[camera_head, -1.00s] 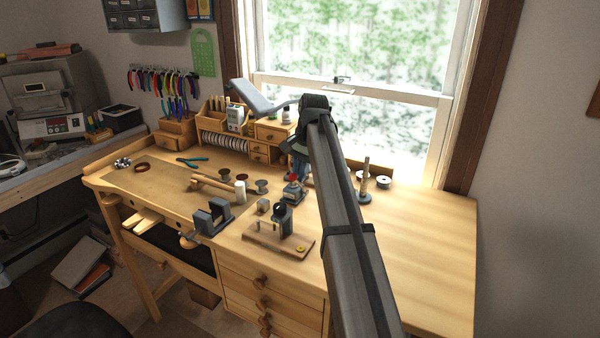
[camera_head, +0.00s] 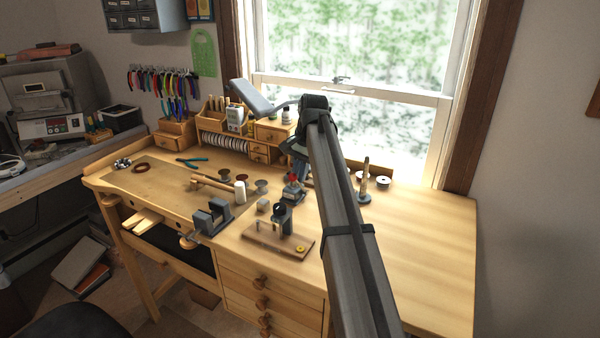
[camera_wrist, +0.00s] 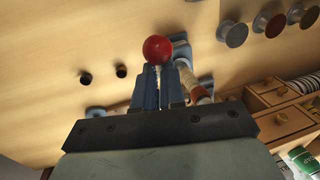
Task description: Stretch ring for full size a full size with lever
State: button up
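The ring stretcher (camera_head: 293,195) stands mid-bench, partly hidden behind my arm in the head view. Its lever ends in a red ball knob (camera_head: 293,178), which also shows in the wrist view (camera_wrist: 157,48). My gripper (camera_wrist: 160,75) has its two blue fingers close together, with a pale lever stem in the narrow gap between them, just below the red knob. A tapered, pale post with a reddish band (camera_wrist: 196,88) stands right of the fingers. I cannot make out the ring for certain. In the head view my gripper (camera_head: 297,152) is mostly hidden.
A wooden board with a small tool and a yellow round piece (camera_head: 301,249) lies in front. A grey vise (camera_head: 212,216) is left of it. Several spools (camera_wrist: 233,33) and a drawer organizer (camera_head: 263,148) stand nearby. An upright rod (camera_head: 365,182) is right. The bench's right side is clear.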

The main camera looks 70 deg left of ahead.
jog(key=shift+o, duration=0.7)
jog(key=shift+a+f, duration=0.3)
jog(key=shift+a, duration=0.1)
jog(key=o, duration=0.3)
jog(key=shift+d+r, duration=0.1)
jog(key=shift+d, duration=0.05)
jog(key=r, duration=0.4)
jog(key=w+d+r, duration=0.1)
jog(key=r, duration=0.4)
jog(key=w+d+r, duration=0.1)
jog(key=r, duration=0.3)
jog(key=shift+r, duration=0.35)
